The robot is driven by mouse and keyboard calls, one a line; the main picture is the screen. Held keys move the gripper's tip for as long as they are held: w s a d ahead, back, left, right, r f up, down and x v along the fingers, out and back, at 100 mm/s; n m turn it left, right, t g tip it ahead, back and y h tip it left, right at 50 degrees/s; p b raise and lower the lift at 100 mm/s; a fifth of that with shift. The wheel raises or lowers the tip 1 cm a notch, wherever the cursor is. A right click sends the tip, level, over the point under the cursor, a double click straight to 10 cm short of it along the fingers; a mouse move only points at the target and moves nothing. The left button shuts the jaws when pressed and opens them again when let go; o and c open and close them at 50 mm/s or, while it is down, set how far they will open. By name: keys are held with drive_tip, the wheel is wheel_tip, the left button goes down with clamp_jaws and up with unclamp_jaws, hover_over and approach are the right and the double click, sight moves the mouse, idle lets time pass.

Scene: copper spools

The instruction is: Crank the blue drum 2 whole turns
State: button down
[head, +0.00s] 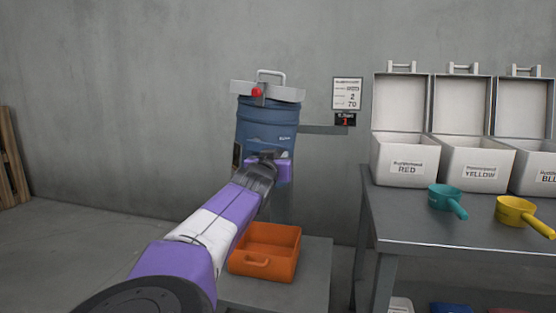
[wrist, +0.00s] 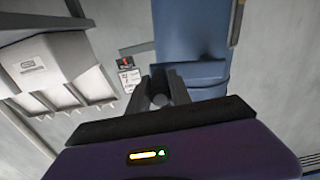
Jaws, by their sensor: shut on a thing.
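The blue drum (head: 265,122) stands upright against the wall, with a grey lid bar, a red knob (head: 257,92) and a metal handle on top. My gripper (head: 270,156) is at the drum's lower front. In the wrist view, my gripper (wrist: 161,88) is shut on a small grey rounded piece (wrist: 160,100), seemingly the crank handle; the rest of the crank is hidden. The drum (wrist: 190,35) fills the upper middle there. A small black counter (head: 345,120) beside the drum shows a red digit that looks like 1.
An orange bin (head: 265,252) sits on a low grey stand below the drum. A metal table (head: 450,225) at the right holds open white boxes (head: 405,160), a teal scoop (head: 446,198) and a yellow scoop (head: 518,212). A sign (head: 347,93) hangs above the counter.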

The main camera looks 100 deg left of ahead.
drive_tip(key=c, duration=1.2)
unclamp_jaws()
drive_tip(key=shift+o, duration=0.2)
drive_tip(key=p, duration=0.3)
drive_tip(key=shift+d+r+p, duration=0.1)
drive_tip(key=shift+r+p, duration=0.2)
drive_tip(key=shift+r, duration=0.1)
drive_tip(key=p, duration=0.6)
drive_tip(key=shift+w+d, duration=0.1)
drive_tip(key=shift+d, duration=0.25)
drive_tip(key=p, duration=0.4)
drive_tip(key=shift+d+p, duration=0.35)
drive_tip(key=shift+d, duration=0.05)
drive_tip(key=p, duration=0.3)
drive_tip(key=shift+d, duration=0.4)
drive_tip(key=d+p, duration=0.1)
drive_tip(key=p, duration=0.3)
drive_tip(key=d+p, duration=0.2)
drive_tip(key=p, duration=0.2)
drive_tip(key=d+p, duration=0.2)
drive_tip(key=p, duration=0.3)
drive_tip(key=shift+s+d+f, duration=0.15)
drive_tip(key=shift+s+f, duration=0.15)
drive_tip(key=shift+s, duration=0.05)
